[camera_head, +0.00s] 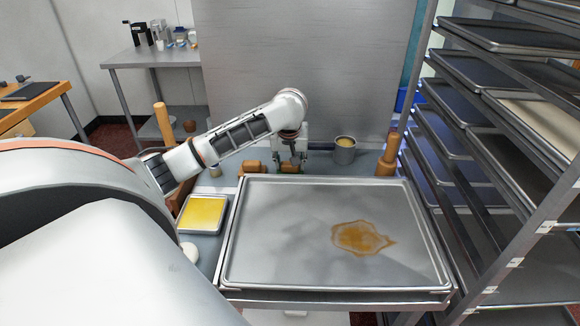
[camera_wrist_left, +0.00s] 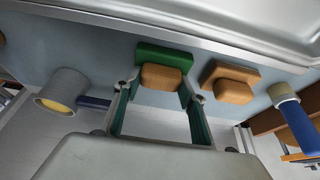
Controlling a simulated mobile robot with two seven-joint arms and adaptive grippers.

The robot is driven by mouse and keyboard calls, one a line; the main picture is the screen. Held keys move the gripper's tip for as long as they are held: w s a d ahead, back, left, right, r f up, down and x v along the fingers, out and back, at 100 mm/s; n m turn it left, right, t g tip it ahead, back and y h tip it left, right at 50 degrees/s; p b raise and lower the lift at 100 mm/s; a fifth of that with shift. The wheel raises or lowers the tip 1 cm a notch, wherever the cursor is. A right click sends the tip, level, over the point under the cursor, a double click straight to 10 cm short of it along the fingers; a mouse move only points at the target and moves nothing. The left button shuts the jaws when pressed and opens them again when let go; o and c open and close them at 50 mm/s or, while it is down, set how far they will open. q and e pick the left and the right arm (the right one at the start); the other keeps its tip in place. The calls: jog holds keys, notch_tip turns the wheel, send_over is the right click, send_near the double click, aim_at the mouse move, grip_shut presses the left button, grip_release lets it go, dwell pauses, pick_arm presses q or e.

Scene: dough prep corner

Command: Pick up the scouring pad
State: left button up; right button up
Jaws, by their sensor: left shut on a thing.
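The scouring pad (camera_wrist_left: 165,52) is a green slab with a tan block on its front, seen in the left wrist view behind the big tray's edge. My left gripper (camera_wrist_left: 160,88) has its fingers on both sides of the tan block and is shut on it. In the head view the left gripper (camera_head: 290,162) is at the tray's far edge, where only a little green of the pad shows below it. I cannot tell whether the pad still touches the counter. The right gripper is in neither view.
A large metal tray (camera_head: 290,240) with a brown stain fills the front. A similar all-brown block (camera_wrist_left: 233,82) sits close beside the pad. A metal cup (camera_head: 345,150), a yellow-filled pan (camera_head: 203,213) and a tall tray rack (camera_head: 520,150) at right stand around.

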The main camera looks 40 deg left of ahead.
pick_arm(q)
jog(key=shift+r, duration=0.45)
notch_tip(320, 180, up, 19)
dwell(0.4)
